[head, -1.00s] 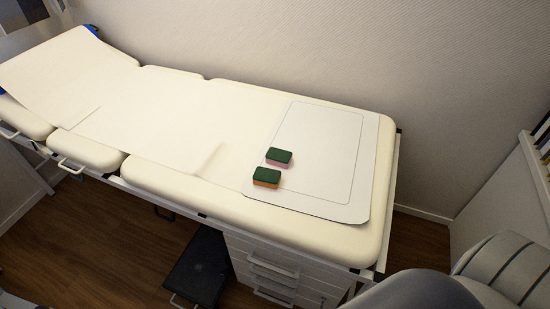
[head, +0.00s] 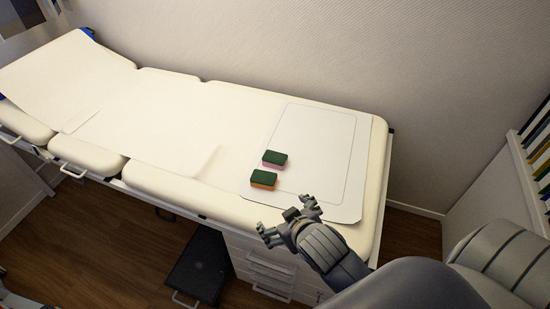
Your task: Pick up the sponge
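Two sponges with dark green tops lie on a white mat (head: 338,185) at the right end of the padded bench. One sponge (head: 275,160) has a pink lower side and lies farther back. The other sponge (head: 263,180) has an orange lower side and lies nearer the bench's front edge. My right gripper (head: 284,215) comes in from the lower right, by the front edge, just in front of and to the right of the orange sponge. Its fingers are spread apart with nothing between them. It appears clear of both sponges. My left gripper is not in view.
The cream padded bench (head: 215,102) runs along the wall, with paper sheets on its left part. Drawers (head: 262,268) stand beneath its right end, and a dark step (head: 199,266) is on the floor. Books (head: 538,150) stand at the right edge. The mat behind the sponges is clear.

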